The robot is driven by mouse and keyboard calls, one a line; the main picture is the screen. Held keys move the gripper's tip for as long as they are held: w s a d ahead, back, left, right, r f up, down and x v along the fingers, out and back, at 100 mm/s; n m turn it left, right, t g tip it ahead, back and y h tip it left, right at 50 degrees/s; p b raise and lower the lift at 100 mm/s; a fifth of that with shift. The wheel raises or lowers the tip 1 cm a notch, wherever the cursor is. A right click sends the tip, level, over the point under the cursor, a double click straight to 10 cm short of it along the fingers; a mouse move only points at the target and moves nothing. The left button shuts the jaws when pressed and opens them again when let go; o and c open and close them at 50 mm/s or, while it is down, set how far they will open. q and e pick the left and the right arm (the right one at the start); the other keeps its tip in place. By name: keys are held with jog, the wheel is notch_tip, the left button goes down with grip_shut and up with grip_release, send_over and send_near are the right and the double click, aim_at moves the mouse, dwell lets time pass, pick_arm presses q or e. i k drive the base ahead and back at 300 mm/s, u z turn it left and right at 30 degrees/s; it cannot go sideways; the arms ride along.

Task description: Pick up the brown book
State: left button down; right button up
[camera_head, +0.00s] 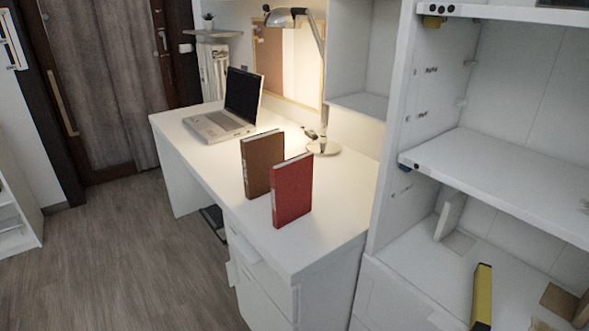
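The brown book (259,164) stands upright on the white desk (331,207), near its front edge. A red book (292,191) stands upright just in front and to the right of it, and hides part of its right side. Neither of my grippers shows in the head view.
An open laptop (231,108) sits farther back on the desk. A desk lamp (322,147) stands behind the books. A white shelf unit (489,168) fills the right side, with a yellow-and-black object (482,296) on its lower shelf. The floor (130,257) left of the desk is clear.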

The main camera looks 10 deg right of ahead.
aim_at(260, 152)
jog(key=z, duration=0.05)
jog(key=i, duration=0.55)
jog(key=u, duration=1.7)
